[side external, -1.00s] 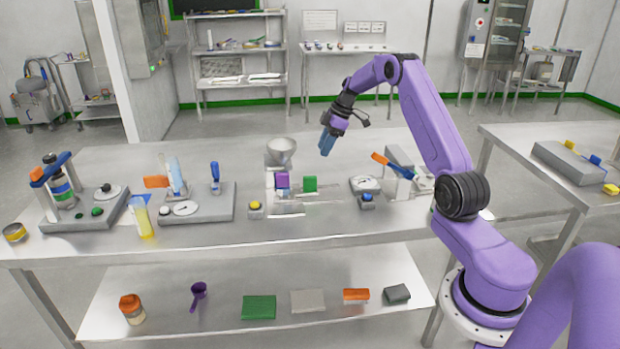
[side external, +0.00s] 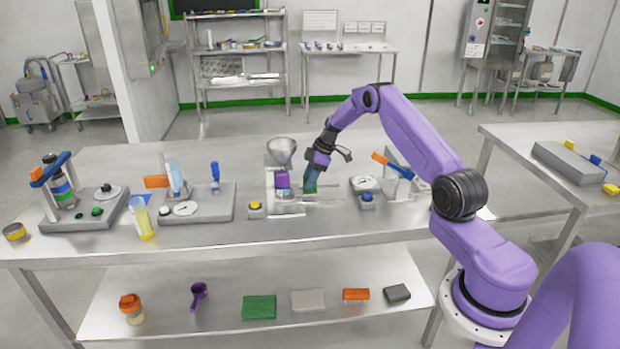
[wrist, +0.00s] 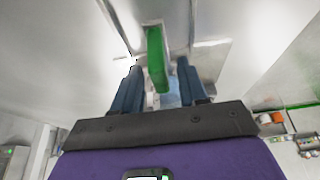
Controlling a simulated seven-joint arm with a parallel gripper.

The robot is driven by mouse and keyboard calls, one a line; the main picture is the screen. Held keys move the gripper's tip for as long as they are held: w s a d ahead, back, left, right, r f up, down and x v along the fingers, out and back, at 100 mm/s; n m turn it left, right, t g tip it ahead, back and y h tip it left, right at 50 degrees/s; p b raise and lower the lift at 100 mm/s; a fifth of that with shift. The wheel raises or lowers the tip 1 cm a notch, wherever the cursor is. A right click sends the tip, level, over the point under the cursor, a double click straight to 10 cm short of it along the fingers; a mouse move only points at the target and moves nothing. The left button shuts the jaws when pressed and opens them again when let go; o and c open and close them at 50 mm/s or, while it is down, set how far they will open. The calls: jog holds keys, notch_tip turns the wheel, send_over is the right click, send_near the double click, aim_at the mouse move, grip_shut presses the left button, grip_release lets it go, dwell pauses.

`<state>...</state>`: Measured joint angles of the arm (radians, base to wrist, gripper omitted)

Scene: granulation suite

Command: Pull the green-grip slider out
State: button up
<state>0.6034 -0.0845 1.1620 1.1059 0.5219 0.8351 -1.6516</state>
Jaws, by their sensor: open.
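The green grip (wrist: 157,58) of the slider shows in the wrist view between the two blue fingers of my gripper (wrist: 158,88), with a gap on each side. In the side external view my gripper (side external: 309,187) points down at the slider station and hides most of the green grip. A small green part (side external: 312,184) shows by the fingers. The purple block (side external: 282,180) stands just left of my gripper. My gripper is open; I cannot tell how deep the grip sits between the fingers.
A metal funnel (side external: 281,150) stands behind the purple block. A yellow button (side external: 255,207) is at the front left and a blue button (side external: 367,199) at the right. A dial (side external: 365,184) and an orange-and-blue lever (side external: 392,164) stand further right.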

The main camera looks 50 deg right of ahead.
grip_shut()
jog(key=s+d, duration=0.9)
grip_release()
jog(key=v, duration=1.7)
jog(key=shift+r, duration=0.25)
